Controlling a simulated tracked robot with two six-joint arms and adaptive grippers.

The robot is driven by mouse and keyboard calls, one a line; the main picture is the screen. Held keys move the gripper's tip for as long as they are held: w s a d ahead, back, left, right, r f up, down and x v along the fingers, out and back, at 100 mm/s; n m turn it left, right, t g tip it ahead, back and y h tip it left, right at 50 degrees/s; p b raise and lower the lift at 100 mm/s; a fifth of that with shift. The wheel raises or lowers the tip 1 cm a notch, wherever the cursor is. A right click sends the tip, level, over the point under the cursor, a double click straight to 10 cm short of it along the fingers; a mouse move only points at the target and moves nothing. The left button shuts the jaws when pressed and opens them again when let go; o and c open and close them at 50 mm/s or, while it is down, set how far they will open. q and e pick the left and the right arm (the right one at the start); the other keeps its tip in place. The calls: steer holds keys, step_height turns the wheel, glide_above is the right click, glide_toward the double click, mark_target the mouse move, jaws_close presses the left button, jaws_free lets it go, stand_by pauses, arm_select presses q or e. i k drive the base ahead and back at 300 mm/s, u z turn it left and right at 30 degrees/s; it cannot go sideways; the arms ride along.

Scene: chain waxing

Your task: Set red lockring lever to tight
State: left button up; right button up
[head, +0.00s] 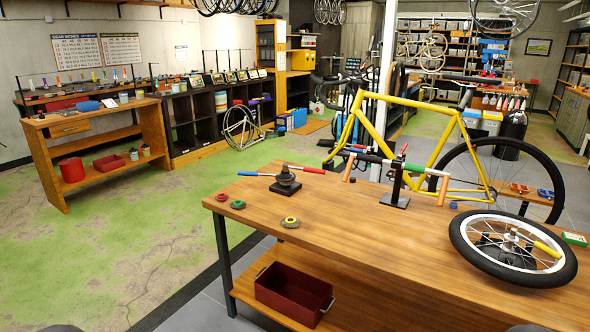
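A lever with a red grip (307,169) sticks out to the right of a small black fixture (286,182) on the wooden workbench (330,235). A second lever with a blue grip (248,174) points left from the same fixture. The red lever looks roughly level; I cannot tell from this view whether it is tight or loose. Neither of my grippers is in view.
A black stand (395,190) holding coloured tubes is right of the fixture, and a wheel (512,248) lies at the bench's right. Small red (221,197), green (238,204) and yellow (290,222) round parts lie nearby. The bench's front middle is clear.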

mark_target(285, 171)
steer(key=z, duration=0.05)
steer(key=i, duration=0.9)
steer(key=u, duration=0.15)
steer(key=k, duration=0.5)
steer(key=u, duration=0.95)
steer(key=i, duration=0.75)
steer(key=z, duration=1)
